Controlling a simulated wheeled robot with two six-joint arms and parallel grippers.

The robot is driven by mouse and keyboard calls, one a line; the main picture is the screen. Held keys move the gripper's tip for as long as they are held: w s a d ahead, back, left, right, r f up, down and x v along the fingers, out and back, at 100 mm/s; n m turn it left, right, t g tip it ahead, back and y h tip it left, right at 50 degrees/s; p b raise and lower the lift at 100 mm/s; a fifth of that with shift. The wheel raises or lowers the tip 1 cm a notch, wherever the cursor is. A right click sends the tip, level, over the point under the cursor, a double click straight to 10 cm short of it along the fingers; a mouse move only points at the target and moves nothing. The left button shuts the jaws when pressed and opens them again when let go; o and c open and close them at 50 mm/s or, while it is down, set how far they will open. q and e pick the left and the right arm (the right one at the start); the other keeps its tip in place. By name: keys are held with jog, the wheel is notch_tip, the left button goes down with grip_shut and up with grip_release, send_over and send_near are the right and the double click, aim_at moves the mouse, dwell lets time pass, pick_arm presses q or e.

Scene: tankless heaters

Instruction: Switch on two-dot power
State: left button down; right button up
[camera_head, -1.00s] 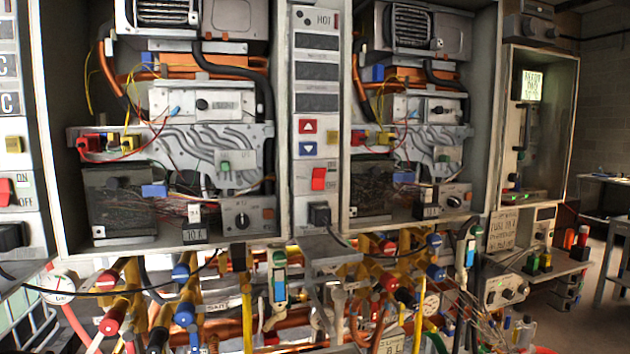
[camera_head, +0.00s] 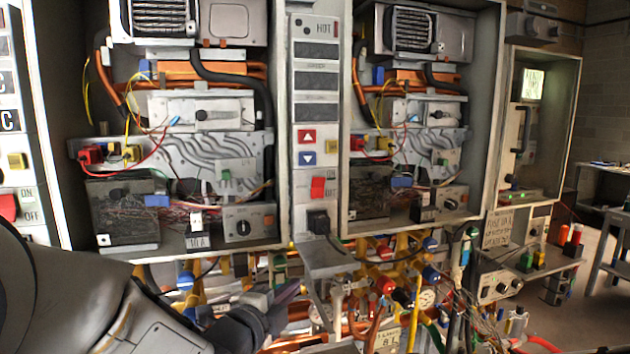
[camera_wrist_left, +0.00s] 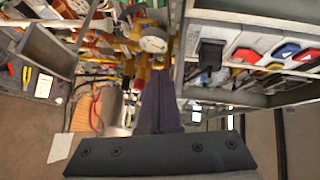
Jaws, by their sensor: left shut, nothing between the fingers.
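The narrow middle panel (camera_head: 289,130) stands between the two open heater cabinets. Beside the word HOT at its top are small dark marks that look like two dots. Low on this panel is a red rocker switch (camera_head: 318,187), which also shows in the left wrist view (camera_wrist_left: 245,56). I cannot tell which way it is set. My left gripper (camera_head: 298,287) is shut and empty, below the panel and slightly left of the switch. In the left wrist view its closed dark fingers (camera_wrist_left: 158,85) point past the panel's underside, apart from the switch.
Red and blue arrow buttons (camera_head: 306,147) sit above the switch and a black plug (camera_head: 318,221) below it. A grey shelf (camera_head: 327,262) juts out under the panel. Pipes and valves crowd below. Another red switch (camera_head: 8,207) is at far left.

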pick_arm(q)
notch_tip(320, 180, up, 10)
jog(key=s+m+t+h, duration=0.1)
jog(key=m+t+h, duration=0.2)
jog(key=m+h, duration=0.2)
jog(key=m, duration=0.2)
jog(key=shift+s+d+r+m+t+p, duration=0.2)
jog(key=shift+m+t+p, duration=0.1)
jog(key=shift+m+t, duration=0.1)
jog(key=p, duration=0.6)
send_near(323, 181)
jog(key=d, duration=0.4)
jog(key=shift+w+a+r+p, duration=0.15)
jog(key=shift+w+r+p, duration=0.25)
jog(key=shift+w, duration=0.4)
jog(key=shift+w+a+r+p, duration=0.25)
jog(key=shift+w+p, duration=0.25)
jog(key=shift+w, duration=0.3)
jog(key=shift+w+a+r+p, duration=0.1)
jog(key=shift+w+r+p, duration=0.3)
jog(key=shift+w, duration=0.4)
